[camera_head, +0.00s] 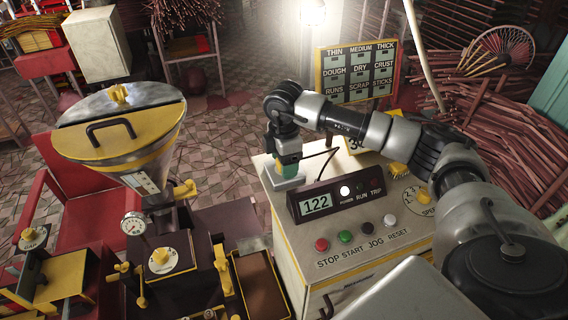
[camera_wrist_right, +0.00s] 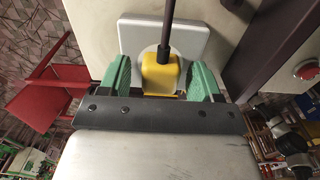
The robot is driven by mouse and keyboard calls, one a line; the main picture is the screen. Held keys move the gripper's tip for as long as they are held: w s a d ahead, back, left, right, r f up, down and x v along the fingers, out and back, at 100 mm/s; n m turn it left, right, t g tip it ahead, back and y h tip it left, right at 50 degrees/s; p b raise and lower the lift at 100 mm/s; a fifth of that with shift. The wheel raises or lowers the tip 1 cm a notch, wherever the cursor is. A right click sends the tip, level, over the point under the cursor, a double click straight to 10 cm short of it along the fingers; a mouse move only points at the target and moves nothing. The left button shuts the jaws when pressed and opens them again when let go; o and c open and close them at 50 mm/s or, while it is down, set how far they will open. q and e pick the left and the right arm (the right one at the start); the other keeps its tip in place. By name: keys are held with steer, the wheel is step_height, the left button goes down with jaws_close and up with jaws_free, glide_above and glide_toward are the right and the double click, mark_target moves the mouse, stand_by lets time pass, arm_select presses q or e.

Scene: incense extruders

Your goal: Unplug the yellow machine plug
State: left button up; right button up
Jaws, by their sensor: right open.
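The yellow machine plug (camera_wrist_right: 160,76) shows in the right wrist view, with a dark cable rising from it. It sits at a pale square socket plate (camera_wrist_right: 192,40), which also shows in the head view (camera_head: 284,182) on top of the control cabinet. My right gripper (camera_head: 287,166) is over the plate. In the right wrist view its green fingers (camera_wrist_right: 160,80) stand on either side of the plug, open, with small gaps visible. In the head view the gripper mostly hides the plug. My left gripper is not in view.
The control box (camera_head: 335,198) reads 122 and stands close to the right of the plate. A hopper machine (camera_head: 120,130) stands at left, and a label board (camera_head: 356,72) behind my right arm.

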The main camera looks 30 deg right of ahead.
steer(key=shift+c, duration=0.5)
jaws_close()
steer(key=shift+r+p, duration=2.05)
steer(key=shift+r, duration=1)
